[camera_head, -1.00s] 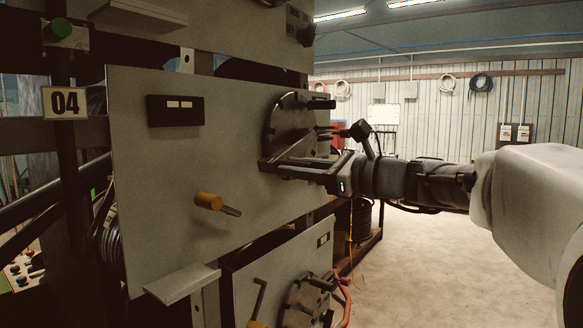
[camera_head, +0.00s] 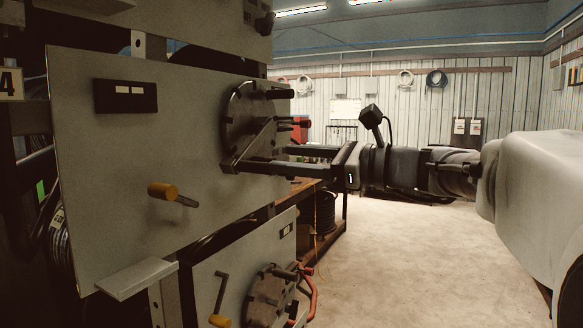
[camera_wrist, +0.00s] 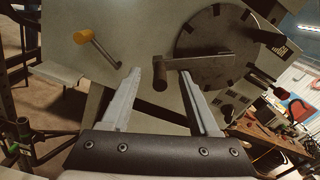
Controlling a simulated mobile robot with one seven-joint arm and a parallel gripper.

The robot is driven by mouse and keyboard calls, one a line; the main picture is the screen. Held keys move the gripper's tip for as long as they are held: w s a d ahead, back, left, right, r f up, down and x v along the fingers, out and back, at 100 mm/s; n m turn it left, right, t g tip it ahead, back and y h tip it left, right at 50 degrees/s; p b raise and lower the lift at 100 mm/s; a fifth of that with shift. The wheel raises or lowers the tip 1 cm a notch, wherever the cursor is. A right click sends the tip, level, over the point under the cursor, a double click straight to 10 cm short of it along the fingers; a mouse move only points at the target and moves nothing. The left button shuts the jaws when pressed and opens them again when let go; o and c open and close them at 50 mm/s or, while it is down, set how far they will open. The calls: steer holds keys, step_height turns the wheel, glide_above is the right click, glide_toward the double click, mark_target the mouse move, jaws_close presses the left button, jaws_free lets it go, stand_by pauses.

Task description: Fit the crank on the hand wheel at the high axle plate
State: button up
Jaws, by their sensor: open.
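The hand wheel (camera_head: 237,118) is a dark notched disc on the upper grey plate (camera_head: 100,220). It also shows in the wrist view (camera_wrist: 191,43). A dark crank (camera_head: 251,146) sits in front of the wheel, its arm slanting down-left from near the hub. I cannot tell how fully the crank is seated.
A yellow-handled lever (camera_head: 163,191) sticks out of the upper plate, left of the wheel. A small ledge (camera_head: 137,278) juts out below. A lower plate carries a second wheel (camera_head: 268,295) and lever. The floor (camera_head: 400,260) to the right is clear.

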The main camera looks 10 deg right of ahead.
steer(key=v, duration=0.9)
steer(key=shift+d+b, duration=0.15)
steer(key=shift+b, duration=0.25)
steer(key=shift+s, duration=0.1)
